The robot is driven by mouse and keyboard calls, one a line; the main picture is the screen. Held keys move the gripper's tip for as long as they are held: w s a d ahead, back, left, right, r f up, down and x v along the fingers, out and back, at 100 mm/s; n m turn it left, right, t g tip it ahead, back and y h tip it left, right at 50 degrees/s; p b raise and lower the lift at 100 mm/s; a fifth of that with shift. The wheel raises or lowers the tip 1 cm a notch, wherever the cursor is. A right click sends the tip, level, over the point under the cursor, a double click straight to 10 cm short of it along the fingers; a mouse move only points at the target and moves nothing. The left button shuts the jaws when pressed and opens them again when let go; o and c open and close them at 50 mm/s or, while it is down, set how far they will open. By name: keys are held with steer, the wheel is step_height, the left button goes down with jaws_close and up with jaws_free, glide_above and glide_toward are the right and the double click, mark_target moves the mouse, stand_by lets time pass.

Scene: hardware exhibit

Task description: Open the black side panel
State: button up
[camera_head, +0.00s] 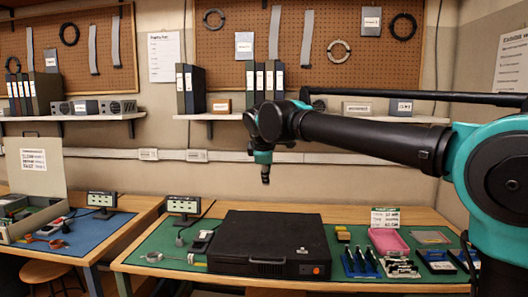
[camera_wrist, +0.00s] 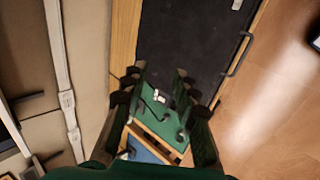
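A black flat case (camera_head: 270,238) lies on the green mat of the near workbench. Its front side panel (camera_head: 240,262) has a dark handle (camera_head: 268,262) and a small orange button (camera_head: 316,270) near the right end. My gripper (camera_head: 265,180) hangs above and behind the case, apart from it. In the wrist view the black case (camera_wrist: 195,35) fills the top middle, with its handle (camera_wrist: 236,55) at the right edge. My gripper (camera_wrist: 160,76) is open and empty there, its two dark fingers apart with green mat showing between them.
A pink tray (camera_head: 388,240), blue-handled tools (camera_head: 360,262) and small parts stand right of the case. A small display (camera_head: 183,205) and a ring-ended tool (camera_head: 170,259) are left. A wall shelf (camera_head: 340,118) runs behind my arm.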

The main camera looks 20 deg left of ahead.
steer(key=v, duration=1.2)
steer(key=shift+s, duration=0.25)
stand_by(0.7)
stand_by(0.4)
